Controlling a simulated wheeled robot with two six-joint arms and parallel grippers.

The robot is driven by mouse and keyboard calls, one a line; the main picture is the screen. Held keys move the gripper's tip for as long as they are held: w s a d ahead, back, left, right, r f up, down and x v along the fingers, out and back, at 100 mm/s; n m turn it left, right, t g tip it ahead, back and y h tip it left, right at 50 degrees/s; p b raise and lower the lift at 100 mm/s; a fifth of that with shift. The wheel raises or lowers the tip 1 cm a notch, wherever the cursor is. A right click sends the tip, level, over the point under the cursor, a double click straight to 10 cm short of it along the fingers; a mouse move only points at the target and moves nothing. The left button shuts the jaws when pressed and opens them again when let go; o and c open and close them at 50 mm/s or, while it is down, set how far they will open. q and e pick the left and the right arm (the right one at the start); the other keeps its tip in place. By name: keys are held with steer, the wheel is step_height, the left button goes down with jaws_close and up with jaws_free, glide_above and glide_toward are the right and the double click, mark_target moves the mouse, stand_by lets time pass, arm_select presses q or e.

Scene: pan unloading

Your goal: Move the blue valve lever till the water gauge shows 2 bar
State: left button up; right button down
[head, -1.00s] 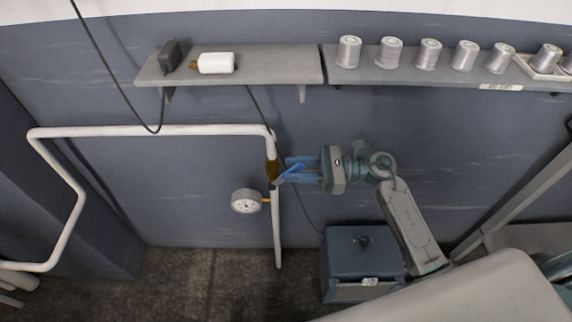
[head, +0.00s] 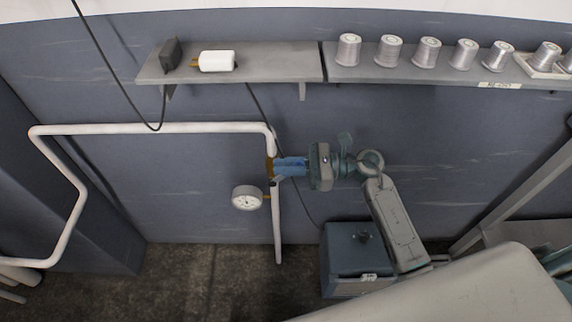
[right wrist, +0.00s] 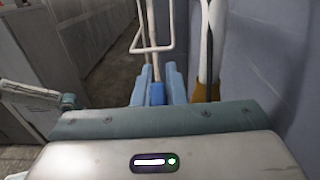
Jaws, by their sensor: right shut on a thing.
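The blue valve lever (right wrist: 157,94) sits between the two light-blue fingers of my right gripper in the right wrist view. In the head view the fingers hide most of it. My right gripper (head: 288,167) is shut on the lever, just right of the brass valve body (head: 270,168) on the white upright pipe. The brass also shows at the right in the wrist view (right wrist: 206,92). The round white water gauge (head: 247,198) sits left of the pipe, below the valve. Its reading is too small to tell. My left gripper is not in view.
A wall shelf (head: 240,72) above the pipe holds a white item (head: 216,61) and a dark block (head: 170,53). Several thread spools (head: 388,51) stand on the right shelf. A blue-grey box (head: 350,262) is below my right arm. Dark cables hang near the pipe.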

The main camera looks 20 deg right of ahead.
steer(key=shift+a+r+h, duration=0.1)
steer(key=shift+h, duration=0.2)
steer(key=shift+w+a, duration=0.1)
steer(key=shift+a, duration=0.15)
steer(key=c, duration=1.5)
jaws_free()
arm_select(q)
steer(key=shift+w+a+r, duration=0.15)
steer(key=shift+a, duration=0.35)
arm_select(e)
steer(key=shift+d, duration=0.15)
steer(key=shift+d, duration=0.25)
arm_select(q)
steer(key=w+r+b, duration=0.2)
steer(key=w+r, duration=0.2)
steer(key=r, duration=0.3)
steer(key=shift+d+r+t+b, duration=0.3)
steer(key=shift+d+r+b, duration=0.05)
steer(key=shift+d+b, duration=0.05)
arm_select(e)
steer(key=shift+r+v, duration=0.15)
steer(key=shift+v, duration=2.4)
steer(key=shift+r+v, duration=0.15)
steer(key=shift+v, duration=2.4)
